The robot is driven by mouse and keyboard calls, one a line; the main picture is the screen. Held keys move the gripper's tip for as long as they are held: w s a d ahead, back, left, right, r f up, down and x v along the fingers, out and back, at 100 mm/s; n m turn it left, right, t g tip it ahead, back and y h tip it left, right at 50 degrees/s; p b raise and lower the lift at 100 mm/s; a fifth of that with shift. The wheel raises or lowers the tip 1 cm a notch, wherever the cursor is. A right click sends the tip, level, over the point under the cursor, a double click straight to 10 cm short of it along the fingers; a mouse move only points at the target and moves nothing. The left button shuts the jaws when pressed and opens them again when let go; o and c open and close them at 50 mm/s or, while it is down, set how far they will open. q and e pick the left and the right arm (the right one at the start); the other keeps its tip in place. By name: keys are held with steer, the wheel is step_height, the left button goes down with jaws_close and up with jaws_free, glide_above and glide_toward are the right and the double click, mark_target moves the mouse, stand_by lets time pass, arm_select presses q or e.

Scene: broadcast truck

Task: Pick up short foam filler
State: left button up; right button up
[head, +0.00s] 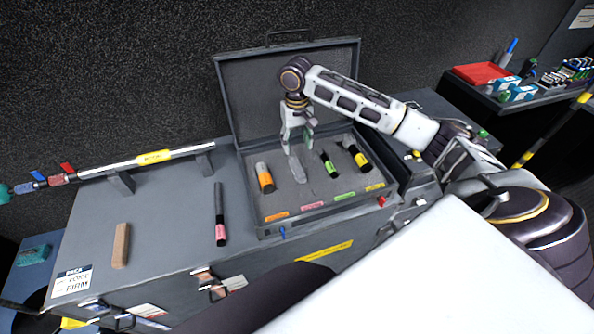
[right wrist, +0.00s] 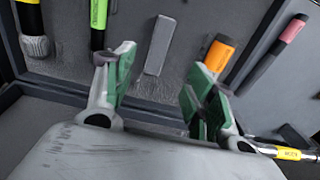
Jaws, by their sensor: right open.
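A short grey block (head: 297,168), which looks like the short foam filler, lies in the grey foam of the open case, between the orange and green-banded items. It also shows in the right wrist view (right wrist: 160,46), beyond and between the fingertips. My right gripper (head: 298,146) points down over the case, just above the far end of this block. Its green-padded fingers are open and empty in the right wrist view (right wrist: 158,72). Whether they touch the foam cannot be told. My left gripper is not in view.
The open case (head: 262,232) has its lid (head: 250,95) raised behind. Orange (head: 264,178), green (head: 328,163) and yellow (head: 355,156) banded items sit in its foam. A pink-banded stick (head: 220,215) and tan block (head: 121,245) lie left of it. A pole (head: 130,163) rests on brackets.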

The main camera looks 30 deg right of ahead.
glide_above(297, 167)
steer(key=shift+s+a+f, duration=0.1)
steer(key=shift+f, duration=1.6)
steer(key=shift+s+a+f, duration=0.1)
steer(key=shift+f, duration=1.55)
steer(key=shift+w+d+f, duration=0.1)
steer(key=shift+f, duration=1.2)
steer(key=shift+d+f, duration=0.1)
steer(key=shift+f, duration=1.2)
steer(key=shift+c, duration=0.2)
steer(key=c, duration=0.7)
